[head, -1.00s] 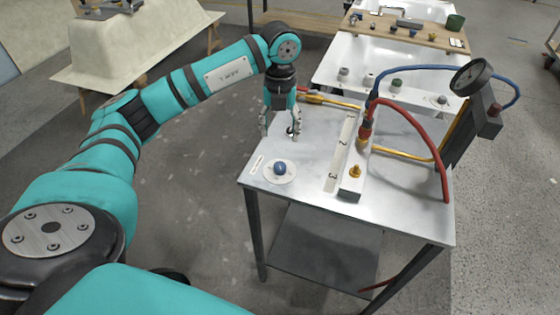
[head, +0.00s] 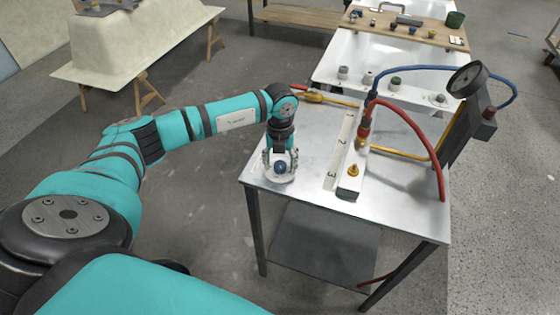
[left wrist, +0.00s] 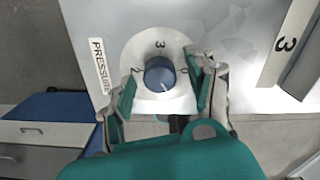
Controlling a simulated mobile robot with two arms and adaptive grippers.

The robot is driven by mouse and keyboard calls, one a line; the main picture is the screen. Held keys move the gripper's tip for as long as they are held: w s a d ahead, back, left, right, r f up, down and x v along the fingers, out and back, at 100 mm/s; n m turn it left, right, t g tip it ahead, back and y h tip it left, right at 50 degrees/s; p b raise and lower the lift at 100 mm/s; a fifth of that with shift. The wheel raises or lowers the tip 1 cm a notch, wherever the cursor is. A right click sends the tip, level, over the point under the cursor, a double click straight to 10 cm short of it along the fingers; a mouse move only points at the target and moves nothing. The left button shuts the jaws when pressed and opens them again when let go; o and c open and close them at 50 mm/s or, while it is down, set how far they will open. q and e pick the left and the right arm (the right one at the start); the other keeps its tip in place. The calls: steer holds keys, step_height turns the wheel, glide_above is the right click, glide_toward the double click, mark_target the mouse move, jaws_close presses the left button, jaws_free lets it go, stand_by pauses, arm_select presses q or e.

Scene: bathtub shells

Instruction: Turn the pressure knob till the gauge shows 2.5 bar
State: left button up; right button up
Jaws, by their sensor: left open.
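The pressure knob (head: 280,168) is blue and sits on a round white dial plate at the table's front left. In the left wrist view the knob (left wrist: 160,74) shows between my fingers, with a numbered white dial and a label reading PRESSURE beside it. My left gripper (head: 279,163) is open, one finger on each side of the knob; I cannot tell whether they touch it. The round dark gauge (head: 467,79) stands on a post at the table's right rear; its reading is too small to tell. My right gripper is not in view.
A red hose (head: 425,140) and a blue hose (head: 430,68) arch over the table's right side. Bathtub shells stand behind.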

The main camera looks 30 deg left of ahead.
arm_select(q)
steer(key=c, duration=1.1)
steer(key=shift+c, duration=0.2)
